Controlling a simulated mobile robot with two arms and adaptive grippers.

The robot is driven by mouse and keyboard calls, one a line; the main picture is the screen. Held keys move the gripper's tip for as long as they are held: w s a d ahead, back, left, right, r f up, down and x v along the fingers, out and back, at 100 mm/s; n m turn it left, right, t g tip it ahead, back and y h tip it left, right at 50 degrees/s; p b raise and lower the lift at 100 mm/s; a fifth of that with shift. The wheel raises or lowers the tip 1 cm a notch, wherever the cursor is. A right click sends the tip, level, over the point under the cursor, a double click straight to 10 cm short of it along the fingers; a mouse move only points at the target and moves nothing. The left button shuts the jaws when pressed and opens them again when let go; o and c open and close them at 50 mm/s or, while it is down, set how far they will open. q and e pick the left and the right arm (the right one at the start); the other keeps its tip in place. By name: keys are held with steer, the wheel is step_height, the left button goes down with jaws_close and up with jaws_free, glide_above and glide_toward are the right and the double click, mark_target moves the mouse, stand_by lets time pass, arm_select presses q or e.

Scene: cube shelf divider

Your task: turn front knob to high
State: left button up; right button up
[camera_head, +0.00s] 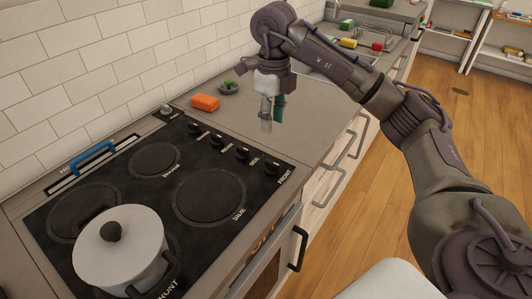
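The black stove top (212,240) has a row of dark knobs along its right side. The front knob (271,168) is the nearest of the row, beside the label "FRONT"; its pointer setting is too small to read. My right gripper (271,122) points down above the counter, up and beyond the front knob in the picture and apart from it. Its fingers show as a grey part and a teal part close together, and whether there is a gap between them is unclear. My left gripper is not in view.
A white lidded pot (120,262) stands on the near left burner. An orange block (205,102) and a small green-topped item (229,87) lie on the counter (312,112). The counter under my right gripper is clear. Oven and drawer handles stick out at the front.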

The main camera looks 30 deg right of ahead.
mark_target(272, 162)
steer(key=f, duration=0.4)
steer(key=f+b, duration=0.1)
steer(key=f, duration=0.2)
steer(key=shift+s, duration=0.4)
step_height(272, 162, down, 5)
steer(key=shift+r, duration=0.1)
steer(key=shift+w+f+p, duration=0.1)
steer(key=shift+f+p, duration=0.2)
steer(key=shift+f, duration=0.25)
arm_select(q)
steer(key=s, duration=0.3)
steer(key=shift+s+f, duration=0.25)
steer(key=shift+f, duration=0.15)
arm_select(e)
jaws_close()
